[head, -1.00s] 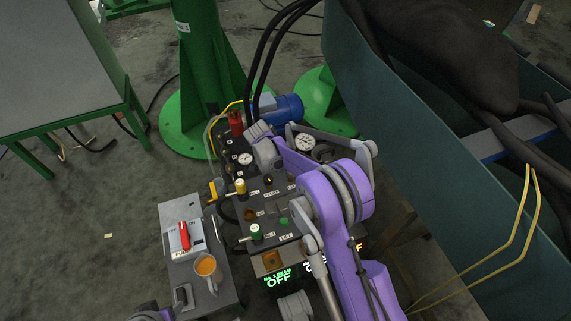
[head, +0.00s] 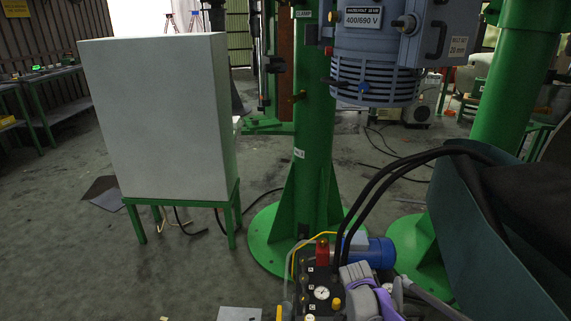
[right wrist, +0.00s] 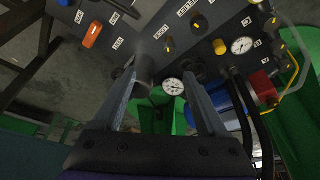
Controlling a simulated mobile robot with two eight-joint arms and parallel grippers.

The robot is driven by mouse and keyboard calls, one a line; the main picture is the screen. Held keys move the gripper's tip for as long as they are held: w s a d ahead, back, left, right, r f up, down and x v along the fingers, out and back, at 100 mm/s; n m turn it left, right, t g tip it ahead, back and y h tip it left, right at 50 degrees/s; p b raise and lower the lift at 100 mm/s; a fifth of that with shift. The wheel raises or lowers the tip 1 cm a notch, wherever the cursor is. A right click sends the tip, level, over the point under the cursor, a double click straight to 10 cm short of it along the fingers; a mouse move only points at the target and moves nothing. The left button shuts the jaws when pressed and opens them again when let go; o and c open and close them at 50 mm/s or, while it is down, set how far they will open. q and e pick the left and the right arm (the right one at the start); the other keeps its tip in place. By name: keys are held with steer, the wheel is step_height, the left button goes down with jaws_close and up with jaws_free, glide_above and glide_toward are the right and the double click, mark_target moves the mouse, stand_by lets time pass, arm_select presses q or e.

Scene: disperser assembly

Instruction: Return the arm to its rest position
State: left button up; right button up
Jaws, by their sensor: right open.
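My right arm shows as purple and grey links at the bottom of the head view, in front of the control console (head: 322,308). Its gripper (right wrist: 162,98) is open in the right wrist view, with two grey fingers apart. Between and beyond the fingers are a white pressure gauge (right wrist: 173,87) and the dark console panel (right wrist: 175,22) with knobs and labels. Nothing shows held between the fingers. I cannot tell whether a finger touches the console. My left gripper is not in view.
A white cabinet (head: 155,115) on a green stand is at the left. A green column (head: 314,130) with a wide base stands behind the console, beside a blue motor (head: 370,252). Black hoses (head: 385,180) arch to a teal bin (head: 480,230) at right.

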steer(key=s+a+r+n+t+y, duration=0.1)
steer(key=s+r+n, duration=0.25)
steer(key=s, duration=0.35)
steer(key=s+a+r+n, duration=0.2)
steer(key=s+r, duration=0.3)
steer(key=s, duration=0.2)
steer(key=s+a+f+n+t+y, duration=0.1)
steer(key=s+n, duration=0.2)
steer(key=s, duration=0.5)
steer(key=s+a+f+n+y, duration=0.1)
steer(key=s+a+n, duration=0.1)
steer(key=s, duration=0.7)
arm_select(q)
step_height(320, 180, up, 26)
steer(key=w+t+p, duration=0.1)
steer(key=p, duration=2.1)
steer(key=shift+p, duration=0.35)
arm_select(e)
step_height(320, 180, up, 26)
steer(key=w+t, duration=0.1)
steer(key=shift+w+f, duration=0.15)
steer(key=shift+d+n, duration=0.1)
steer(key=shift+n, duration=0.15)
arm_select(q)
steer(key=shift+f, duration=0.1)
